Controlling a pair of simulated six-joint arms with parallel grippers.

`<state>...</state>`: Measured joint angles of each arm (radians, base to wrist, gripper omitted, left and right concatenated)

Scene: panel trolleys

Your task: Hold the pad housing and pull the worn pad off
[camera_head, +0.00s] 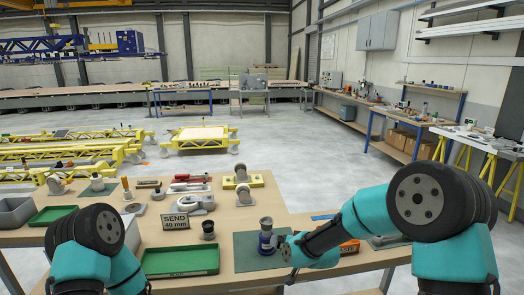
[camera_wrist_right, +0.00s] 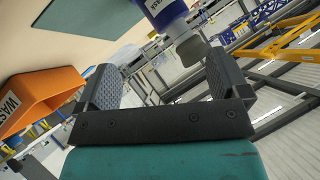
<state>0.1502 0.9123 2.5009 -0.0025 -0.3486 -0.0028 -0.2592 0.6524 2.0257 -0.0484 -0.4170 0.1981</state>
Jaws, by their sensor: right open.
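The pad housing (camera_head: 265,241) is a blue upright piece with a pale band, standing on a green mat (camera_head: 243,256). A grey piece (camera_head: 266,223), which looks like the worn pad, sits on its top. In the right wrist view the blue housing (camera_wrist_right: 166,10) shows at the top edge, with the grey piece (camera_wrist_right: 192,50) at its end. My right gripper (camera_head: 284,246) is just right of the housing. In the wrist view its fingers (camera_wrist_right: 163,84) are apart with nothing between them. My left arm is at the lower left; its gripper is not visible.
An orange waste bin (camera_head: 349,247) stands right of the mat, partly behind my right arm; it also shows in the wrist view (camera_wrist_right: 38,98). A green tray (camera_head: 180,262) lies left of the mat. A "SEND 40 mm" sign (camera_head: 176,222) and a small black-topped part (camera_head: 208,229) stand behind the tray.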

